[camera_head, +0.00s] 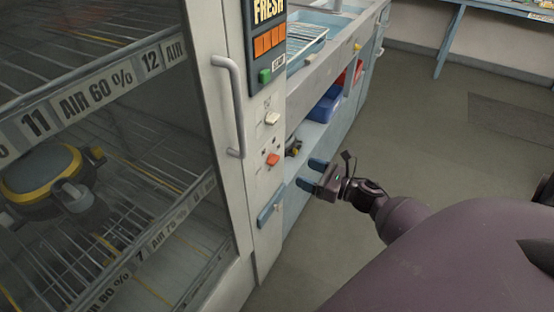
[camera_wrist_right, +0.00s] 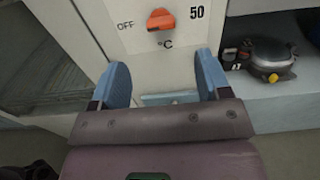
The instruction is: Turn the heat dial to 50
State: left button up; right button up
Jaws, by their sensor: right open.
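The heat dial is a small orange-red knob (camera_head: 272,160) on the white side panel of the cabinet in the head view. In the right wrist view the orange dial (camera_wrist_right: 160,19) sits between the labels OFF at left and 50 at right, above a °C mark. My right gripper (camera_head: 305,174) is open and empty, to the right of the dial and apart from it. In the right wrist view its two blue fingers (camera_wrist_right: 164,75) point toward the panel, with the dial beyond them. My left gripper is not in view.
A cream knob (camera_head: 272,118) and a green button (camera_head: 265,76) are above the dial. A vertical handle (camera_head: 236,105) stands left of it on the glass-fronted cabinet. A blue handle (camera_head: 270,207) is below.

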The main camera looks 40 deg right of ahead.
aim_at(277, 160)
jog(key=x, duration=1)
jog(key=shift+w+r, duration=0.1)
jog(key=c, duration=0.9)
